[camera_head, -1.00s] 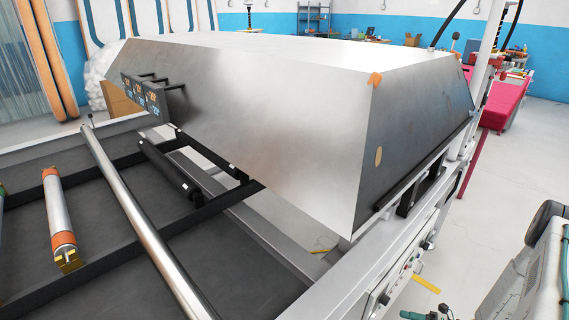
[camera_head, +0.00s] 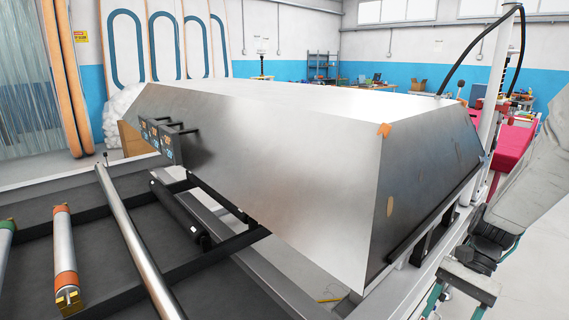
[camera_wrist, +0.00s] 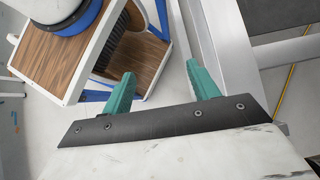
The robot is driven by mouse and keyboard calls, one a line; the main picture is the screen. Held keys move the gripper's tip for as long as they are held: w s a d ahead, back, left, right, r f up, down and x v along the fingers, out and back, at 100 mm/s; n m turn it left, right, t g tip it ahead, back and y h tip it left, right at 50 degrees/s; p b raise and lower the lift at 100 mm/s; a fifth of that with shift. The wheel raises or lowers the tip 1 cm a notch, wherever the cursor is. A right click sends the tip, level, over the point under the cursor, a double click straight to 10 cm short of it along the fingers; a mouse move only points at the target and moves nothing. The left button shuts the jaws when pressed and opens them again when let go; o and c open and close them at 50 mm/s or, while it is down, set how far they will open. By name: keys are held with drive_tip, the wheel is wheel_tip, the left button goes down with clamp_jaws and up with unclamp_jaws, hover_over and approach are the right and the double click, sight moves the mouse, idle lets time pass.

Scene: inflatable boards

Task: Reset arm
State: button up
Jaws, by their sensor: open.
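My gripper (camera_wrist: 161,76) shows in the wrist view with its two teal fingers apart and nothing between them. Its dark mounting plate and pale marbled body fill the lower part of that view. In the head view, my grey arm (camera_head: 540,185) hangs at the right edge. My gripper (camera_head: 465,290) is low at the lower right there, beside the big metal hood, and its fingertips are partly cut off by the frame.
A large metal hood (camera_head: 290,170) stands over a dark roller frame (camera_head: 60,190) with a long steel roller (camera_head: 138,245). Below my gripper, a wood-topped stand (camera_wrist: 60,55) with white edges is close. A grey beam (camera_wrist: 220,50) runs to its right.

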drive_tip(key=s+a+r+n+t+h, duration=0.3)
drive_tip(key=s+a+r+n, duration=0.1)
drive_tip(key=r, duration=0.4)
drive_tip(key=s+a+r+n+t+h, duration=0.3)
drive_tip(key=s+r+n, duration=0.3)
drive_tip(key=r, duration=0.3)
drive_tip(key=shift+s+a+n+h, duration=0.4)
drive_tip(key=shift+s+a+h, duration=0.1)
drive_tip(key=shift+s+a, duration=0.35)
